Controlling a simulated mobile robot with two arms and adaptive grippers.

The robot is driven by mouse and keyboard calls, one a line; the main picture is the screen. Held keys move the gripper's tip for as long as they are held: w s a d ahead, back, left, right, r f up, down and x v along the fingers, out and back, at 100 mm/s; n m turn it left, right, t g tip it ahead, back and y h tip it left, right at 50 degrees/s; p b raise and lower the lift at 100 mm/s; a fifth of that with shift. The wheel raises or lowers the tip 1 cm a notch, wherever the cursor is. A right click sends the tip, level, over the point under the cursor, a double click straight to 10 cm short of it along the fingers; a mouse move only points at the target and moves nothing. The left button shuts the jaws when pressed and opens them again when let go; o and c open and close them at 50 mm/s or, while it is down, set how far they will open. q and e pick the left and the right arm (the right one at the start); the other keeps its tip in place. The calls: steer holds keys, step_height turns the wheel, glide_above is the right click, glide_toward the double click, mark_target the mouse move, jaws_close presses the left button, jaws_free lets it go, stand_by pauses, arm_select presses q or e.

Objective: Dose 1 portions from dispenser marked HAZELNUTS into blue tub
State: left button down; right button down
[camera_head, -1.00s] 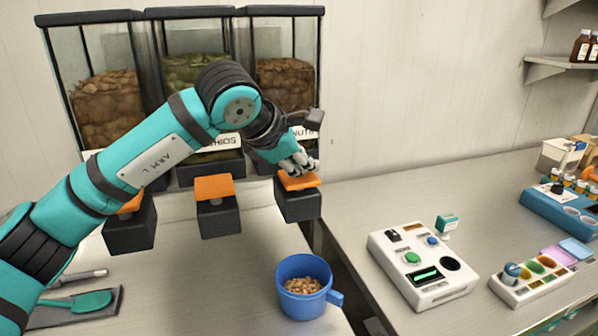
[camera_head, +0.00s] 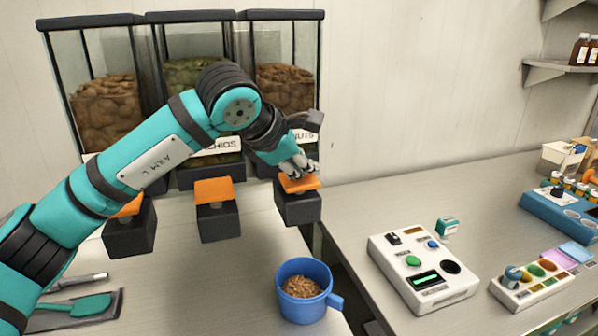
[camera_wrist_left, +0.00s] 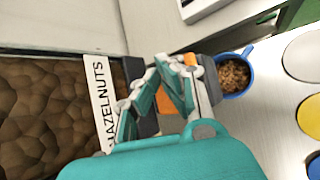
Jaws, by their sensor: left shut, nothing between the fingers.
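The HAZELNUTS dispenser (camera_head: 286,88) is the right one of three clear bins, filled with brown nuts. Its label (camera_wrist_left: 101,100) reads fully in the left wrist view; in the head view my arm partly covers it. My left gripper (camera_head: 301,170) is shut and empty, with its fingertips at the orange paddle (camera_head: 300,184) on the dispenser's dark spout block (camera_head: 299,208); they appear to touch it. The blue tub (camera_head: 305,308) stands upright on the table below and in front of the spout, with brown nuts inside. It also shows in the left wrist view (camera_wrist_left: 246,88). My right gripper is not in view.
The middle dispenser (camera_head: 218,222) and the left dispenser (camera_head: 128,238) have similar orange paddles. A teal scoop (camera_head: 85,306) lies on a dark tray at the lower left. A white device with buttons (camera_head: 422,272) stands on the right table. A gap separates the tables.

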mark_target(302, 179)
arm_select(q)
steer(key=shift+w+r+p, duration=0.1)
steer(key=shift+r+p, duration=0.3)
steer(key=shift+r, duration=0.6)
step_height(302, 179, up, 5)
steer(key=p, duration=0.2)
steer(key=shift+p, duration=0.4)
